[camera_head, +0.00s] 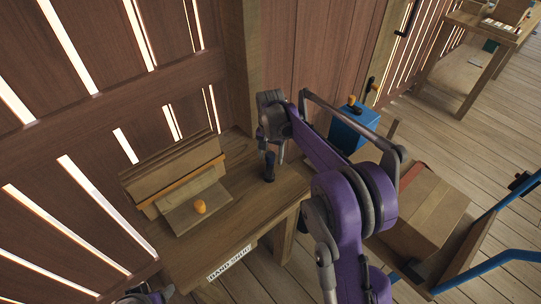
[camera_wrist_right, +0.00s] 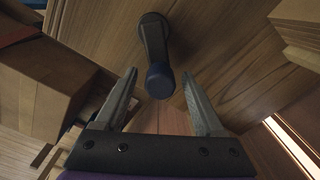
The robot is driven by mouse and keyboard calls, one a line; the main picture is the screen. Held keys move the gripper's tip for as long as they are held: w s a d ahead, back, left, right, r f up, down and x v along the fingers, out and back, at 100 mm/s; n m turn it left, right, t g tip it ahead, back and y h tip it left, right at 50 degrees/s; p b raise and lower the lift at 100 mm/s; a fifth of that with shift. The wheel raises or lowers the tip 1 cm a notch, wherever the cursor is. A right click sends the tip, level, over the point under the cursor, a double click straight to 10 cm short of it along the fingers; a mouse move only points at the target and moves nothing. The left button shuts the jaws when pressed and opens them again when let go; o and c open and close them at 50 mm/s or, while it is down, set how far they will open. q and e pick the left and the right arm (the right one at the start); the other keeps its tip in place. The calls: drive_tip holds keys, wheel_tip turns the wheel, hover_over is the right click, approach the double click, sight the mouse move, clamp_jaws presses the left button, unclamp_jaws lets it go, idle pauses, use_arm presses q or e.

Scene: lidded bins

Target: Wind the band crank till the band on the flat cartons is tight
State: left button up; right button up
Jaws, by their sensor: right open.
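The flat cartons (camera_head: 170,170) stand in a leaning stack on the wooden bench, with an orange band (camera_head: 182,181) across them. I cannot tell how tight the band is. The band crank (camera_head: 269,168) stands at the bench's right side. In the right wrist view its grey arm ends in a dark blue handle (camera_wrist_right: 160,80). My right gripper (camera_head: 270,148) is above the crank, pointing down. Its fingers (camera_wrist_right: 160,92) are open on either side of the handle, with gaps visible. Part of my left arm's end (camera_head: 143,294) shows at the bottom edge; its fingers are not clear.
A light board with an orange knob (camera_head: 200,207) lies before the cartons. The bench (camera_head: 240,222) carries a label (camera_head: 229,262). Behind my right arm is a blue box (camera_head: 352,132) with a lever. A large carton (camera_head: 428,208) sits on a blue-handled cart at right. Plank walls close the back.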

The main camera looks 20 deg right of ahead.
wheel_tip(320, 180, up, 11)
drive_tip(key=shift+f+p, duration=0.1)
drive_tip(key=shift+p, duration=0.25)
idle(0.4)
